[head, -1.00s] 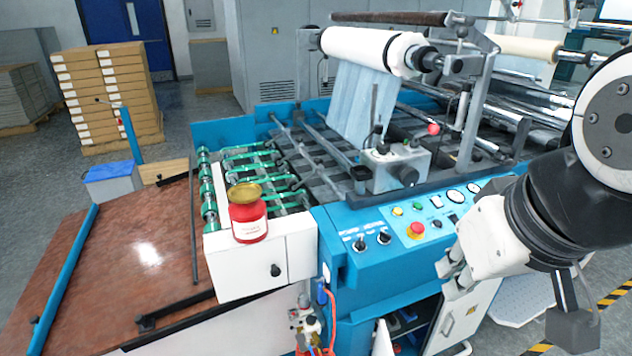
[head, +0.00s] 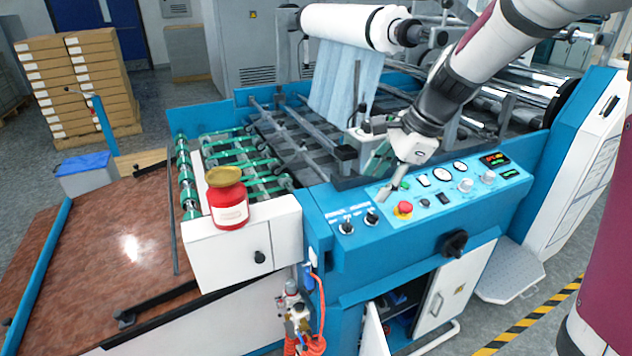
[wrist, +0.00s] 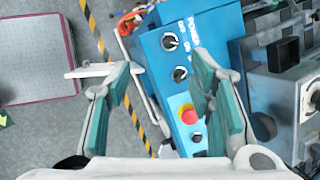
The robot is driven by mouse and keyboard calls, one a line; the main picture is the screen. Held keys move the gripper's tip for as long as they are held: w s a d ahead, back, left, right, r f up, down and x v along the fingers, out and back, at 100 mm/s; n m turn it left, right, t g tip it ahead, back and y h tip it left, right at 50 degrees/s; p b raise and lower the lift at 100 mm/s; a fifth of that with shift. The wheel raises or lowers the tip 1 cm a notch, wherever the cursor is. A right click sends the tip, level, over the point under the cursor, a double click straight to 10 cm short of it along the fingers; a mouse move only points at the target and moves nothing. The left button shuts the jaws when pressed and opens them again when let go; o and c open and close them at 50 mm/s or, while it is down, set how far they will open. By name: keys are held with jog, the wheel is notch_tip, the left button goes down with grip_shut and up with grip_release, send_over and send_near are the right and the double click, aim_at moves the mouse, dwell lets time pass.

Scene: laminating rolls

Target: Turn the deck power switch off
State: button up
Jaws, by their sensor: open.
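Two black rotary switches sit at the left end of the blue control deck (head: 420,248). The left one (head: 346,228) shows in the wrist view as the upper knob (wrist: 169,41), beside lettering that reads POWER. The other switch (head: 371,217) shows below it (wrist: 180,74), next to the red emergency button (wrist: 188,115). I cannot surely tell which way the power knob points. My gripper (head: 381,180) is open and empty, above the panel's back edge. In the wrist view both knobs appear between or just beyond the spread fingers (wrist: 160,70), apart from them.
A grey bracket box (head: 365,148) and film roll (head: 350,27) stand behind the panel. A red jar (head: 228,200) stands on the white cabinet (head: 235,258) to the left. Small buttons and dials lie right of the emergency button. Space above the panel's front is clear.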

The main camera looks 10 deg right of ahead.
aim_at(349, 222)
jog(key=w+a+f, duration=0.1)
jog(key=w+f, duration=0.1)
jog(key=f, duration=0.3)
jog(key=w+a+f+m, duration=0.1)
jog(key=w+f, duration=0.1)
jog(key=f, duration=0.3)
jog(key=w+a+f+m, duration=0.1)
jog(key=w+f, duration=0.1)
jog(key=f, duration=0.3)
jog(key=shift+w+a+f, duration=0.1)
jog(key=shift+w, duration=0.15)
grip_shut()
